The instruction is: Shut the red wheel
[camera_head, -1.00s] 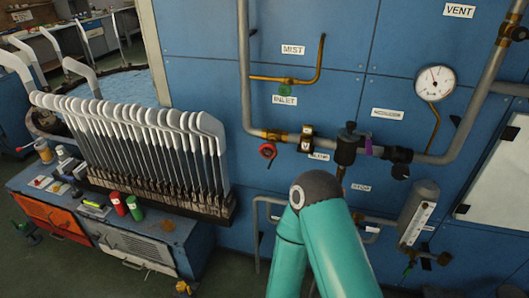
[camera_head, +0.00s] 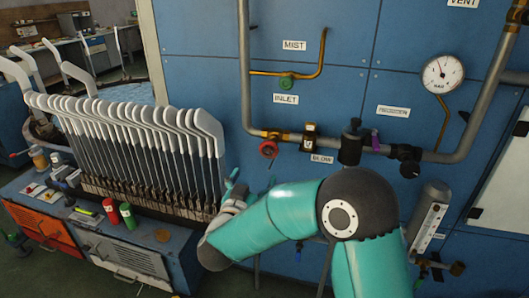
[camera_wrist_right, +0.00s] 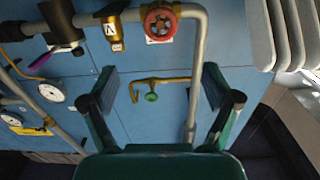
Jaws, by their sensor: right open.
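The red wheel (camera_head: 268,149) is a small round handwheel on the grey pipe beside the brass fitting, under the INLET label. In the right wrist view the red wheel (camera_wrist_right: 160,20) shows at the top, beyond and apart from my fingers. My right gripper (camera_head: 250,180) is low and left of the wheel in the head view, partly hidden by its own wrist and arm. In the wrist view my right gripper (camera_wrist_right: 160,90) is open, with nothing between its fingers. My left gripper is not in view.
A green knob (camera_head: 286,83) sits on the brass mist line above. A black valve body (camera_head: 350,146), a purple lever (camera_head: 375,140) and a gauge (camera_head: 443,73) are to the right. A rack of white sock boards (camera_head: 140,140) stands close on the left.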

